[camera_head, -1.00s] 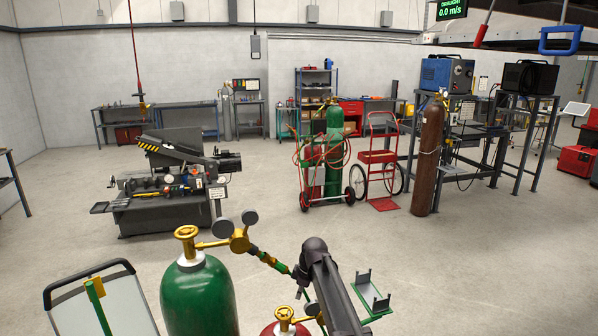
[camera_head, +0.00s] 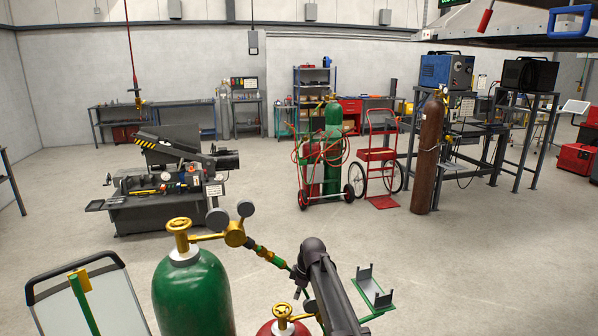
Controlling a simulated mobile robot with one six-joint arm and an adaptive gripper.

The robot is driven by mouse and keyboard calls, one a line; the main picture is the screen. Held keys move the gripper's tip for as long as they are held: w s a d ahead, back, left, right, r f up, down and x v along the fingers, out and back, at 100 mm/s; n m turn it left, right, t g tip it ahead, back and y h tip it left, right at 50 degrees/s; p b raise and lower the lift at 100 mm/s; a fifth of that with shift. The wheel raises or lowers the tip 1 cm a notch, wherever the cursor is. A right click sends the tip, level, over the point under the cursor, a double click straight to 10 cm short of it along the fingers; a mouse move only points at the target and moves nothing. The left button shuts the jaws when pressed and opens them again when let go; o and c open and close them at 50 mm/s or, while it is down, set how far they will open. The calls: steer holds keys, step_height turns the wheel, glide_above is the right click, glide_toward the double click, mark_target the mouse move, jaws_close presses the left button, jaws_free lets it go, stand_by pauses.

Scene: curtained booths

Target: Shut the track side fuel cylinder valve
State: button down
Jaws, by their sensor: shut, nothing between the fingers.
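A red cylinder (camera_head: 272,329) stands at the bottom edge with a brass handwheel valve (camera_head: 283,311) on top; most of its body is out of view. A taller green cylinder (camera_head: 192,292) is to its left, with its own brass handwheel (camera_head: 179,228). My dark arm rises from the bottom edge and bends down on its left side. My gripper (camera_head: 303,291) shows small and dark there, shut and empty, close above and right of the red cylinder's handwheel in the picture. Contact cannot be told. No readable label shows which cylinder is track side.
A gauge regulator (camera_head: 235,233) and hose fitting reach from the green cylinder towards my arm. A green bracket (camera_head: 374,292) is at right. A cylinder cart (camera_head: 324,170), a red hand truck (camera_head: 378,160) and a brown cylinder (camera_head: 428,155) stand farther back. Open floor lies between.

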steer(key=shift+f, duration=0.1)
step_height(320, 180, down, 7)
steer(key=b, duration=0.7)
steer(key=shift+w+a, duration=0.1)
steer(key=shift+a, duration=0.4)
stand_by(1.5)
steer(key=shift+a, duration=0.1)
stand_by(0.9)
steer(key=shift+s+d, duration=0.25)
steer(key=shift+d, duration=0.2)
stand_by(0.3)
steer(key=shift+r, duration=0.25)
step_height(320, 180, up, 6)
steer(key=p, duration=0.6)
steer(key=shift+f, duration=0.1)
